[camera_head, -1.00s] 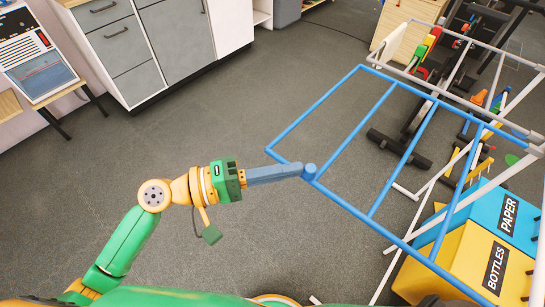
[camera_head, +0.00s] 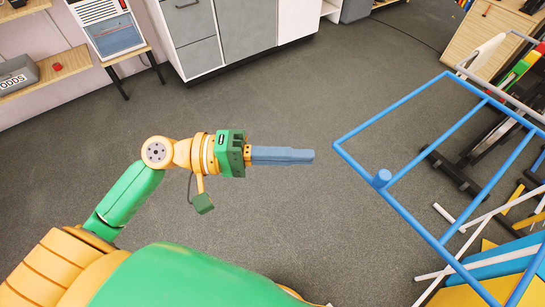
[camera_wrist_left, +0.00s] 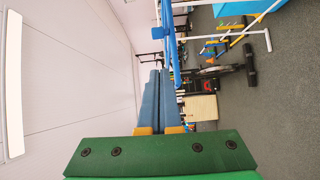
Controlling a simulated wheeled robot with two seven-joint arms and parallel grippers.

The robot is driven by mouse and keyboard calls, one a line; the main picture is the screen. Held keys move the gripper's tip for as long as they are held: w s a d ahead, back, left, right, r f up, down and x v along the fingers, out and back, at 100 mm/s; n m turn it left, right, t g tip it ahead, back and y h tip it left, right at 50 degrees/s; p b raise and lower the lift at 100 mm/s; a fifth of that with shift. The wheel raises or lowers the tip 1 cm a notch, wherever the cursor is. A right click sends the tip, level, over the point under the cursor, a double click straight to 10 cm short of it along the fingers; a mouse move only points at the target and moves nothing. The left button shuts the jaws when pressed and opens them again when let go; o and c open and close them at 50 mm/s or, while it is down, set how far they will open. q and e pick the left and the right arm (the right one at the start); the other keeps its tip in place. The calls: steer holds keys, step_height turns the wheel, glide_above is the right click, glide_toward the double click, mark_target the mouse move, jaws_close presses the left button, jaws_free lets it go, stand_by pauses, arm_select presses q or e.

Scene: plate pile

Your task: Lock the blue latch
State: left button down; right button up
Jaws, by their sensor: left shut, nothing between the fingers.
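The blue gate-like frame (camera_head: 440,240) of thin bars stands at the right of the head view. A short blue cylindrical knob (camera_head: 381,178), which looks like the latch, sits on its near-left bar. My left gripper (camera_head: 312,156) is shut and empty, its blue-grey fingers pointing right toward the gate. A clear gap lies between the fingertips and the knob. In the left wrist view the shut fingers (camera_wrist_left: 160,75) point up the picture, and a blue bar (camera_wrist_left: 171,42) shows just beyond the tips. My right gripper is not in view.
White bars (camera_head: 470,222) and yellow and blue bins lie behind and below the gate at right. Grey cabinets (camera_head: 235,35) and a small table with a striped device (camera_head: 115,30) stand at the back. The grey floor between is clear.

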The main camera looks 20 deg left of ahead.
arm_select(q)
steer(key=v, duration=0.3)
steer(key=shift+a+b, duration=0.3)
